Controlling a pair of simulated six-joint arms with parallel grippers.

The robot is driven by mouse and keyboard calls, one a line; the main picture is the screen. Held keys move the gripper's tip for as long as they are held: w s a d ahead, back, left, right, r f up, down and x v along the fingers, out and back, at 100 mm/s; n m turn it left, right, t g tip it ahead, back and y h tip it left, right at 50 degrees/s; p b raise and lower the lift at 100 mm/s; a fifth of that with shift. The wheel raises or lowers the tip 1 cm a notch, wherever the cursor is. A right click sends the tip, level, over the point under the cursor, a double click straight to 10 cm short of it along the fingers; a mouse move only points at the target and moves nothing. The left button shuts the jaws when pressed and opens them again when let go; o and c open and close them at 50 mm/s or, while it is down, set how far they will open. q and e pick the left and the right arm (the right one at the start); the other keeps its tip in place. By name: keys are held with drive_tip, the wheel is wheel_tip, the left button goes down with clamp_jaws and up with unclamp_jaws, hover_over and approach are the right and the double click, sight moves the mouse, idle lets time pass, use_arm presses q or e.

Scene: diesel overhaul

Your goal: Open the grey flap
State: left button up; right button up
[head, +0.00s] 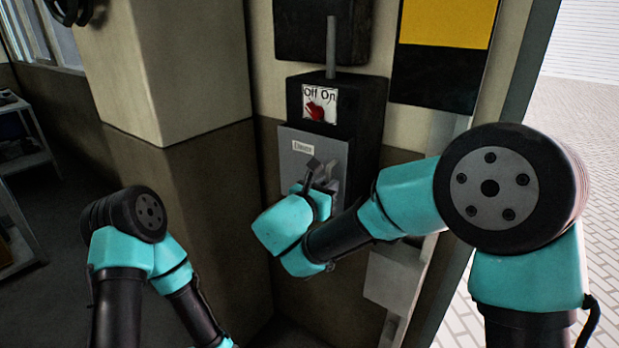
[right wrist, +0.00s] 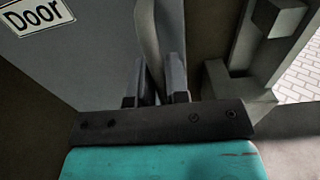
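The grey flap (head: 297,153) is the front of a wall box and carries a small white label. It looks closed against the box in the head view. In the right wrist view the flap (right wrist: 95,70) fills the left side, with a "Door" label at its top left. A curved grey handle (right wrist: 158,30) stands out along its right part. My right gripper (head: 322,172) is at this handle; its fingers (right wrist: 161,82) sit close on either side of it, with the handle filling the gap. My left arm is low at the left, its gripper out of the picture.
A black switch box (head: 365,113) with an "Off On" label and a lever stands above the flap. A wall pillar (head: 165,75) is to the left. A grey bracket (head: 393,278) is at the lower right. A shelf (head: 25,160) stands far left.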

drive_tip(key=shift+c, duration=0.5)
drive_tip(key=shift+o, duration=0.2)
drive_tip(key=s+a+m+g+h, duration=0.3)
drive_tip(key=a, duration=0.5)
drive_tip(key=shift+s+h, duration=0.2)
drive_tip(key=shift+h, duration=0.1)
drive_tip(key=shift+s+a, duration=0.1)
drive_tip(key=shift+c, duration=0.2)
